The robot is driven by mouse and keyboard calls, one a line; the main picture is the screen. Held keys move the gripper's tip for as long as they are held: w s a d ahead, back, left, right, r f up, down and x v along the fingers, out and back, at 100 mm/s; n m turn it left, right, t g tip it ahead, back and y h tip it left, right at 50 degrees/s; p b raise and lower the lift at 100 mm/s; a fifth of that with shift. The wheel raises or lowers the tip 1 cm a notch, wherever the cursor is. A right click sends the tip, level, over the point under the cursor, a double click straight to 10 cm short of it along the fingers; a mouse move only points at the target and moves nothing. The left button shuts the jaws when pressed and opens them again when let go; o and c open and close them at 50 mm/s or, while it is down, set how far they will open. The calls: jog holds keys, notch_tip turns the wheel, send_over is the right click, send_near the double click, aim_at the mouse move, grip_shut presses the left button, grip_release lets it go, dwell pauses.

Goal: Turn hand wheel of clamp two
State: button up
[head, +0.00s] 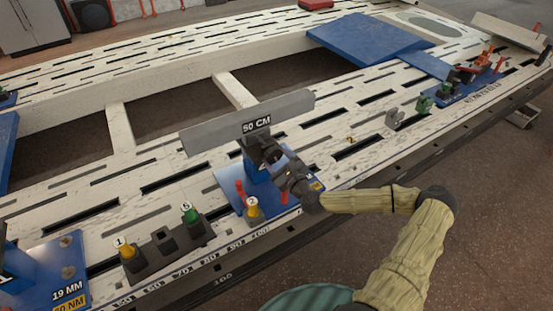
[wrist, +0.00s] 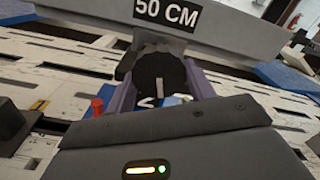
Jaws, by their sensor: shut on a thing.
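A clamp on a blue base plate (head: 230,192) stands on the near side of the pale slotted frame. A grey bar marked 50 CM (head: 240,124) lies across the clamp's top; it also fills the top of the wrist view (wrist: 225,20). My gripper (head: 270,153) reaches the clamp just below this bar. In the wrist view the dark, round, ribbed hand wheel (wrist: 160,72) sits between the fingers of my gripper (wrist: 160,95), which is shut on it. The fingers hide the wheel's sides. I cannot read the clamp's number.
A yellow piece (head: 252,207) and red pins (head: 240,186) stand close beside my gripper. A dark rack (head: 165,240) holds yellow and green pieces to the left. Another blue plate (head: 45,275) lies front left. Small grey and green fittings (head: 394,118) stand right along the frame.

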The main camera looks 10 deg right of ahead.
jog(key=shift+m, duration=0.4)
jog(key=shift+f, duration=0.1)
jog(key=o, duration=1)
jog(key=shift+s, duration=0.1)
jog(key=p+v, duration=0.1)
jog(key=v, duration=1.6)
jog(key=shift+s, duration=0.15)
